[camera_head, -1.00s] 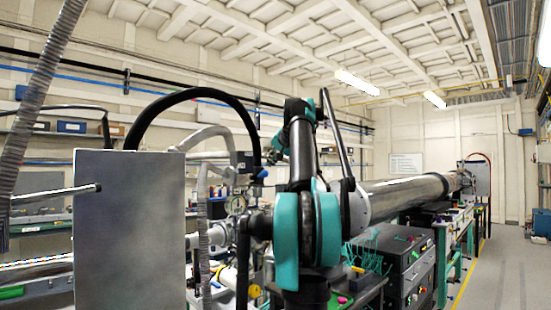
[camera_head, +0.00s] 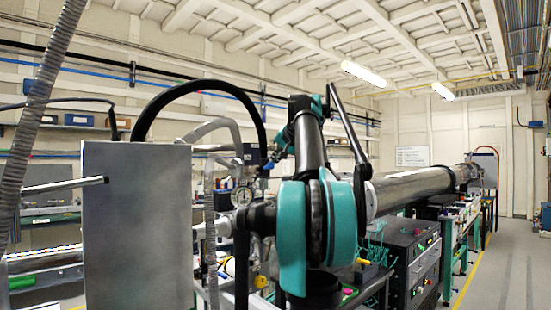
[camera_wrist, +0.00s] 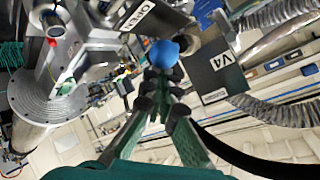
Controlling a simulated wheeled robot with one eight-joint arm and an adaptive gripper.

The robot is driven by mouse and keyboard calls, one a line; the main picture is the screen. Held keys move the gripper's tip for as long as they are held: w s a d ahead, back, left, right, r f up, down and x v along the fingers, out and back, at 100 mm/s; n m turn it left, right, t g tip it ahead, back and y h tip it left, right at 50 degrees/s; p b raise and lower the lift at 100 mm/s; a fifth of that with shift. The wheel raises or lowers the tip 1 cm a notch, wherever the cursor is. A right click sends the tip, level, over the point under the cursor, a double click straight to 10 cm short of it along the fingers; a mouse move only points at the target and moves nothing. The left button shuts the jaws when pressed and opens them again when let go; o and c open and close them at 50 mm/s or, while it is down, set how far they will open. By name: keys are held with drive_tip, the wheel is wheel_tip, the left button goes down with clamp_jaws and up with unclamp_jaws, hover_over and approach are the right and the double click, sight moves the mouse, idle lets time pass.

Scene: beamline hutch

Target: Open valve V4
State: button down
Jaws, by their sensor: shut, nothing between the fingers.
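Valve V4 shows in the wrist view as a round blue knob (camera_wrist: 163,53) below a metal body. A dark plate marked V4 (camera_wrist: 219,63) is to its right, and a tag reading OPEN (camera_wrist: 138,14) is above it. My gripper (camera_wrist: 163,77) is shut and empty, its fingertips right by the blue knob. I cannot tell whether they touch it. In the head view, my arm reaches toward the pipework, and the gripper is small and partly hidden there.
A grey upright panel (camera_head: 137,225) stands at the left, near a ribbed hose (camera_head: 40,130). A long metal beam pipe (camera_head: 415,188) runs to the back. Dark equipment cabinets (camera_head: 412,262) stand below it. The floor aisle (camera_head: 500,275) at the right is clear.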

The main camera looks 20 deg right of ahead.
drive_tip(key=shift+s+f, duration=0.35)
drive_tip(key=shift+f, duration=0.2)
drive_tip(key=shift+w+r, duration=0.1)
